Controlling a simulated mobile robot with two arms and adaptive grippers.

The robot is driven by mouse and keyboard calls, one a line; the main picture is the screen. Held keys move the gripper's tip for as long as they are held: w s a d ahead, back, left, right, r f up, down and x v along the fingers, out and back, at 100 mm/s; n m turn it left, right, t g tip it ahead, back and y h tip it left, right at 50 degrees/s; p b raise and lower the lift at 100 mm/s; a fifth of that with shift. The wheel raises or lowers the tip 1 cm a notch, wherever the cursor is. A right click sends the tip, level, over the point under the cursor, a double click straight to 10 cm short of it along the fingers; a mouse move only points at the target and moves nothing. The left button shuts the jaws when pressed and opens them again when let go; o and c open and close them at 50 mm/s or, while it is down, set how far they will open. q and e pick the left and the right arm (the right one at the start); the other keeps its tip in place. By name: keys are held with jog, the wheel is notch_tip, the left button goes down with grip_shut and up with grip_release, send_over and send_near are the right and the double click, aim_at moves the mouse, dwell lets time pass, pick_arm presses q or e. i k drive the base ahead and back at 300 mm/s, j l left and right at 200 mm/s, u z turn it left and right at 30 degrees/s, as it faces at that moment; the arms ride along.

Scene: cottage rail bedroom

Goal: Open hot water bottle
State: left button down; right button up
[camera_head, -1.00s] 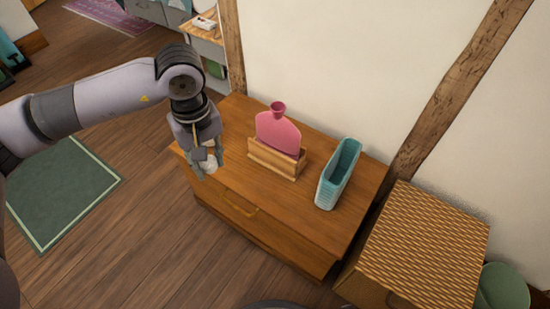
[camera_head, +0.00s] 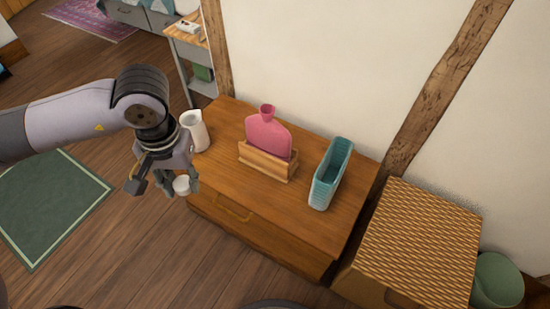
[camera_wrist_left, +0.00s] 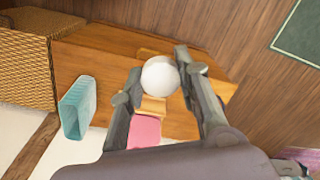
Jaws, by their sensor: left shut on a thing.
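The pink hot water bottle (camera_head: 268,136) stands upright in a wooden holder (camera_head: 265,166) on the dresser, neck (camera_head: 267,110) upward. I cannot tell whether its mouth has a stopper. In the left wrist view the bottle's pink body (camera_wrist_left: 145,132) shows partly, beyond the fingers. My left gripper (camera_head: 181,186) is left of the bottle, near the dresser's left front corner, well apart from it. It is shut on a small white round thing (camera_wrist_left: 160,76), held between the fingertips. My right gripper is not in view.
A white jug (camera_head: 195,130) stands at the dresser's (camera_head: 220,170) back left, close to my left wrist. A teal ribbed container (camera_head: 330,176) stands right of the bottle. A woven-top cabinet (camera_head: 420,245) and a green bin (camera_head: 497,282) are further right. The dresser's front strip is clear.

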aim_at(264, 133)
jog(key=i+j+z, duration=0.15)
jog(key=z, duration=0.25)
jog(key=i+j+z, duration=0.1)
jog(key=j+z, duration=0.15)
jog(key=z, duration=0.2)
